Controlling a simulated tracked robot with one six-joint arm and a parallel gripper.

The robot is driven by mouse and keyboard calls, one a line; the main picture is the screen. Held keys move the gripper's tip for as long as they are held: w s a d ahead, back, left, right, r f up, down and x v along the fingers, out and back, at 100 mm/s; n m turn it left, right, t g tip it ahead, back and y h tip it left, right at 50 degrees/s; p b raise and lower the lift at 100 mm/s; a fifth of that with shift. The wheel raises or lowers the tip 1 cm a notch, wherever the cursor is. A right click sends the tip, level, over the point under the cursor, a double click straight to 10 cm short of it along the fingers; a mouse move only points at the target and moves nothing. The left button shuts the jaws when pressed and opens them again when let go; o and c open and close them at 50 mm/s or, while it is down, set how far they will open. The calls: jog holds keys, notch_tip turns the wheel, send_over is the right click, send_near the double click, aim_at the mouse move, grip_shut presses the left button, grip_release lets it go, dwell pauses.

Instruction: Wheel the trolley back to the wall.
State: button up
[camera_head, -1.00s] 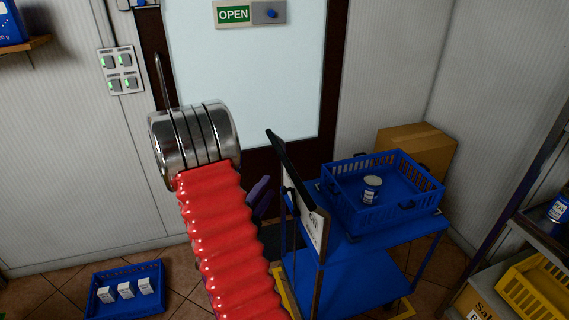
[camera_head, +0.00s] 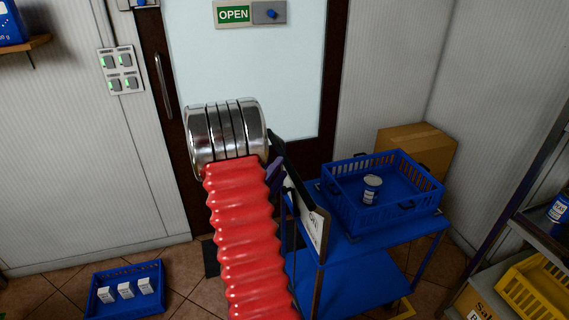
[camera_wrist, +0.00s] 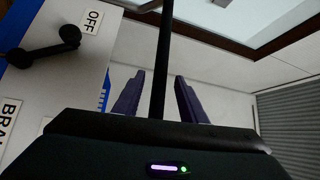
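The trolley (camera_head: 345,243) is blue with two decks and stands right of the door, near the wall corner. Its black handle bar (camera_head: 290,172) runs along its left side above a pale panel (camera_head: 315,228). In the wrist view, the black brake lever (camera_wrist: 45,48) on this panel points to the OFF label (camera_wrist: 91,22). My gripper (camera_head: 274,174) is at the handle, its purple fingers partly hidden in the head view. In the wrist view, my gripper (camera_wrist: 159,75) is open, with the bar (camera_wrist: 163,50) between its fingers and gaps on both sides.
A blue crate (camera_head: 340,208) with one can (camera_head: 372,188) sits on the trolley's top deck. A cardboard box (camera_head: 425,150) is behind it. Shelving (camera_head: 540,230) stands at right. A blue crate (camera_head: 95,308) with white cartons lies on the floor at left.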

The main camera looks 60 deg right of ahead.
aim_at(286, 162)
jog(key=shift+d+r, duration=0.2)
jog(key=shift+d, duration=1.05)
jog(key=shift+d+r, duration=0.15)
jog(key=shift+d, duration=1.1)
jog(key=shift+c, duration=0.4)
grip_shut()
jog(key=shift+f, duration=0.1)
jog(key=shift+a, duration=0.3)
jog(key=shift+d, duration=0.25)
